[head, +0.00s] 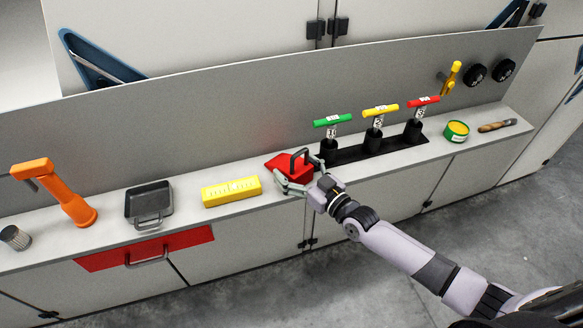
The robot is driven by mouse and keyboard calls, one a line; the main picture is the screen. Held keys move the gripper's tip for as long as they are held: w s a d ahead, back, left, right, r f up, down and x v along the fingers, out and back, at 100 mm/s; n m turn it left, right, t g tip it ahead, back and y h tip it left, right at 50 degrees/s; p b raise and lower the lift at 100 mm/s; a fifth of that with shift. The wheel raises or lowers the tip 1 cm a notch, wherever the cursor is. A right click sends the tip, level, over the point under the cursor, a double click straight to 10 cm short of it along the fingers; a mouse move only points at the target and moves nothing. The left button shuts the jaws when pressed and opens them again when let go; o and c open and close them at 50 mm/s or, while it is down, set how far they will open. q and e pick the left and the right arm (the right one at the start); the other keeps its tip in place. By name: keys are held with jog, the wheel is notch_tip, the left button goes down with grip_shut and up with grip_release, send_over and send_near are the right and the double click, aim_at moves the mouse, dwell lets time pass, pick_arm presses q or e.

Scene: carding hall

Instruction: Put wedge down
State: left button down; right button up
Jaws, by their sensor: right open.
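The wedge is a red block (283,169) with a dark handle on top. It sits on the grey ledge (400,161), between the yellow level-like block and the levers. My right gripper (292,182) is at the wedge's right and front side, with its fingers open around or beside the handle. Whether the fingers touch the wedge I cannot tell. The gripper hides part of the wedge's front right. My left gripper is not in view.
On the ledge stand a yellow block (231,192), a black tray (149,202), an orange handled tool (62,196) and a grey cylinder (15,238). Right of the wedge are green (333,121), yellow (381,110) and red (423,102) levers, a tin (456,131) and a brush (497,125).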

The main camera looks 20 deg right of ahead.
aim_at(299, 153)
jog(key=shift+c, duration=0.7)
jog(key=shift+r, duration=0.1)
jog(key=c, duration=1.6)
jog(key=shift+o, duration=0.2)
jog(key=shift+r, duration=0.15)
jog(key=shift+s+r, duration=0.15)
jog(key=r, duration=0.4)
jog(key=s+r, duration=0.1)
jog(key=r, duration=0.1)
jog(key=shift+r, duration=0.15)
jog(key=s+b, duration=0.2)
jog(key=s, duration=1.6)
jog(key=shift+s+d, duration=0.4)
